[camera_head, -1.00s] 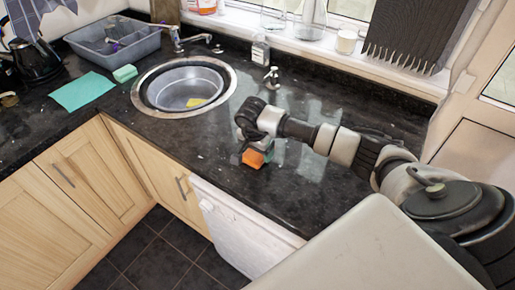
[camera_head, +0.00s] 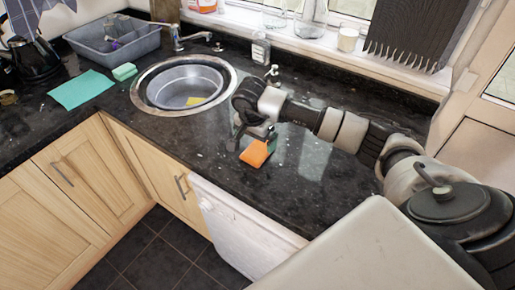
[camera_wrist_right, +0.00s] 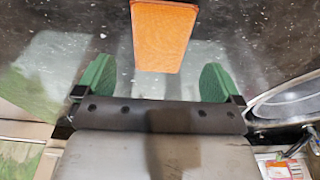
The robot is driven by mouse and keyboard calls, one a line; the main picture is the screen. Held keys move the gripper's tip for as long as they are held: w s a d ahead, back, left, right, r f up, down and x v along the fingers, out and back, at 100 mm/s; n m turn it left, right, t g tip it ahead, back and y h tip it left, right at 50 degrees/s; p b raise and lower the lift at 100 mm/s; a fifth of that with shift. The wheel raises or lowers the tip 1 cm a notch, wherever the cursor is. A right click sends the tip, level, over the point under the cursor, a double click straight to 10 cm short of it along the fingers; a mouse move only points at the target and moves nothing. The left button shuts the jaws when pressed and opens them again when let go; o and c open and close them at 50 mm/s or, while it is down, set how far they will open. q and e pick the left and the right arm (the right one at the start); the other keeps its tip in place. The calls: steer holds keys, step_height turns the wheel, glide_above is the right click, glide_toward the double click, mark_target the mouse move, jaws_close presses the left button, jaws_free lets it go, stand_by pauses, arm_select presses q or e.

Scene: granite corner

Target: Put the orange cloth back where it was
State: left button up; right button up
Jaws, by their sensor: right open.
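The orange cloth (camera_head: 257,153) looks like a small flat folded piece on the dark speckled counter, close to its front edge. My right gripper (camera_head: 254,136) is just behind and above it, coming in from the right. In the right wrist view the cloth (camera_wrist_right: 164,36) lies ahead of the right gripper (camera_wrist_right: 157,84), centred between its two green fingertips, which are spread wide with nothing between them. A gap shows between cloth and fingers. My left gripper is not in view.
The sink (camera_head: 186,84) with a yellow piece inside is left of the gripper. A teal cloth (camera_head: 81,90), green sponge (camera_head: 124,71) and grey dish rack (camera_head: 117,41) stand farther left. A soap bottle (camera_head: 261,48) stands behind. Counter around the orange cloth is clear.

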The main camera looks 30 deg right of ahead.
mark_target(254, 153)
step_height(254, 153, up, 7)
steer(key=a+b, duration=0.1)
steer(key=shift+s, duration=0.2)
steer(key=shift+f, duration=0.1)
stand_by(0.4)
